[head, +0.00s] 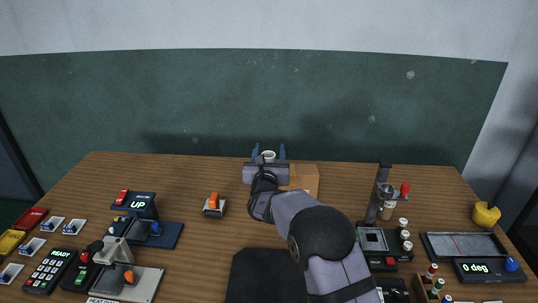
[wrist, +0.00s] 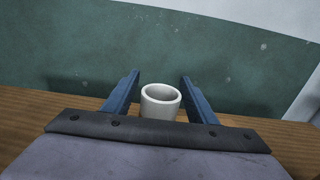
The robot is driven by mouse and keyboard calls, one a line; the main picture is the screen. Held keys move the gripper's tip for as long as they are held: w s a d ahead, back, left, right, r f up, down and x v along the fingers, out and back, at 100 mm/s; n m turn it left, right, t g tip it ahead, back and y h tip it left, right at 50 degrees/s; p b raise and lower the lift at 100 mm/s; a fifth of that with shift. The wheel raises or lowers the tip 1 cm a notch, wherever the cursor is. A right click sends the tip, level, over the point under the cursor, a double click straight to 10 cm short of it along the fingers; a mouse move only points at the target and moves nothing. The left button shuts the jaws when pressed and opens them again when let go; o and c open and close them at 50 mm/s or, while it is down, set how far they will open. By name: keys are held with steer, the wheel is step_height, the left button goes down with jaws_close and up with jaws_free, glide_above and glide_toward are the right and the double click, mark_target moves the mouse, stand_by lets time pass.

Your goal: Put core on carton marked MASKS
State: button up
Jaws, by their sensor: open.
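A white hollow core (head: 268,156) stands upright at the far side of the table, between the fingers of my gripper (head: 268,152). In the wrist view the core (wrist: 160,100) sits between the two blue fingers (wrist: 158,95), with a gap showing on each side. My gripper is open and not closed on it. A brown carton (head: 307,178) shows behind and to the right of my wrist. Most of the carton is hidden by my arm, and no MASKS marking can be read. What the core's base rests on is hidden.
An orange and grey dispenser (head: 214,204) stands left of my arm. A press-like stand (head: 383,192), a grey tray (head: 463,245) and a yellow object (head: 485,214) are at right.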

steer(key=shift+r, duration=0.2)
steer(key=shift+s+f, duration=0.1)
steer(key=shift+s, duration=0.3)
steer(key=s+b, duration=0.2)
steer(key=s, duration=0.9)
steer(key=shift+s, duration=0.15)
